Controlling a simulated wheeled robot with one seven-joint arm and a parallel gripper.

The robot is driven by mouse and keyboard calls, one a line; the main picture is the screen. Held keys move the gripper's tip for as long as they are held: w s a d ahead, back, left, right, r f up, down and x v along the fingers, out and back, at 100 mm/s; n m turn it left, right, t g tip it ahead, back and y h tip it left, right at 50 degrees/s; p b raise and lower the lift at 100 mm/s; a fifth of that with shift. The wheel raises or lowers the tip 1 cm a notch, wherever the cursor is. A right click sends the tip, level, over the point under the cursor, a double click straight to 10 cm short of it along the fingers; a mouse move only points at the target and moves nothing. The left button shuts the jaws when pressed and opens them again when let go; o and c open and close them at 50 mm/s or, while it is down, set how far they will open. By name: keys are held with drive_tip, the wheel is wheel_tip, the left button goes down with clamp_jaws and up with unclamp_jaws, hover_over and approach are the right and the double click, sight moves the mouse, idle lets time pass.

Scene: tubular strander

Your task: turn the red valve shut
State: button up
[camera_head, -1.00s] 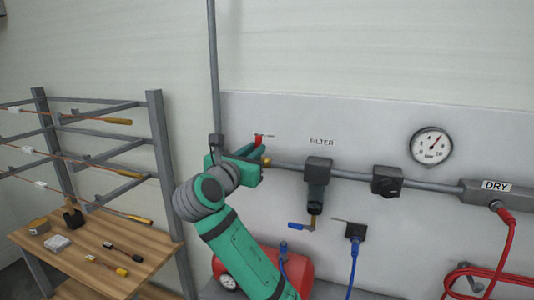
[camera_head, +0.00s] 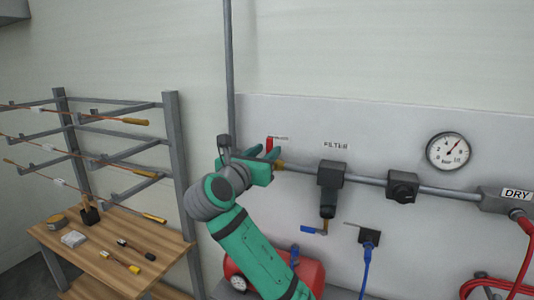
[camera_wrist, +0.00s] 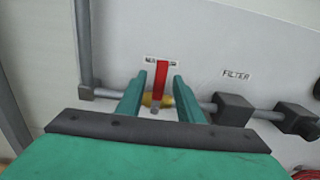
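The red valve handle (camera_head: 270,144) stands upright on the pipe in the head view, above a brass valve body (camera_head: 277,164). In the wrist view the red handle (camera_wrist: 162,80) rises from the brass body (camera_wrist: 157,100), under a small label. My gripper (camera_head: 270,154) is at the valve. In the wrist view its two green fingers (camera_wrist: 158,88) are apart, one on each side of the handle's lower part. A gap shows between the handle and each finger. How deep the fingers reach around it I cannot tell.
The grey pipe runs right to the filter (camera_head: 330,175), a black block (camera_head: 402,186) and the DRY unit (camera_head: 506,200). A gauge (camera_head: 449,151) is on the panel. A vertical pipe (camera_head: 229,70) stands left of the valve. A wooden table (camera_head: 110,255) and rack are at left.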

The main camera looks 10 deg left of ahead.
drive_tip(key=v, duration=1)
drive_tip(key=shift+s, duration=0.4)
